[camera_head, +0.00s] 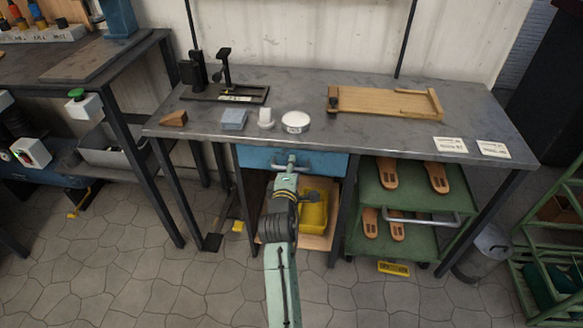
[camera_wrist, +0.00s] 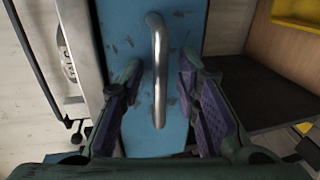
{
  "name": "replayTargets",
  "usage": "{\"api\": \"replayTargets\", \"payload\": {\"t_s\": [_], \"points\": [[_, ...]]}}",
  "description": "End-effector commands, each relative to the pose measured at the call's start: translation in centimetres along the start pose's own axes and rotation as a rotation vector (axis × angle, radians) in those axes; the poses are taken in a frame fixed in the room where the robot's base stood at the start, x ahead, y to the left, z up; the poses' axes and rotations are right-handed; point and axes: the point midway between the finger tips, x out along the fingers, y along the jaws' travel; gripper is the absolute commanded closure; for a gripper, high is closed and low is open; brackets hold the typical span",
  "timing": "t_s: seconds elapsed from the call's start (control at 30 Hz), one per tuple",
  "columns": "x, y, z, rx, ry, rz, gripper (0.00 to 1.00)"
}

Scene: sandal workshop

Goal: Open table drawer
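The blue table drawer (camera_head: 325,163) sits under the grey tabletop, and its front looks closed. In the wrist view the drawer front (camera_wrist: 205,20) is scuffed and carries a curved metal bar handle (camera_wrist: 158,75). My gripper (camera_head: 289,170) is in front of the drawer at the handle. In the wrist view my gripper (camera_wrist: 160,85) is open, with one purple-padded finger on each side of the handle. Gaps show between both pads and the bar. In the head view my gripper partly hides the handle.
The tiled floor in front is clear.

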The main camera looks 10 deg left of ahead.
Motion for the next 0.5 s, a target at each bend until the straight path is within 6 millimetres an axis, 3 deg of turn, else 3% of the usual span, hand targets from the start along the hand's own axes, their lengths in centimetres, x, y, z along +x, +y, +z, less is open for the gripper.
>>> {"api": "replayTargets", "payload": {"t_s": [0.2,0.5], "points": [[0.02,-0.02,0.01,0.000,0.000,0.000,0.70],[0.00,0.00,-0.01,0.001,0.000,0.000,0.90]]}}
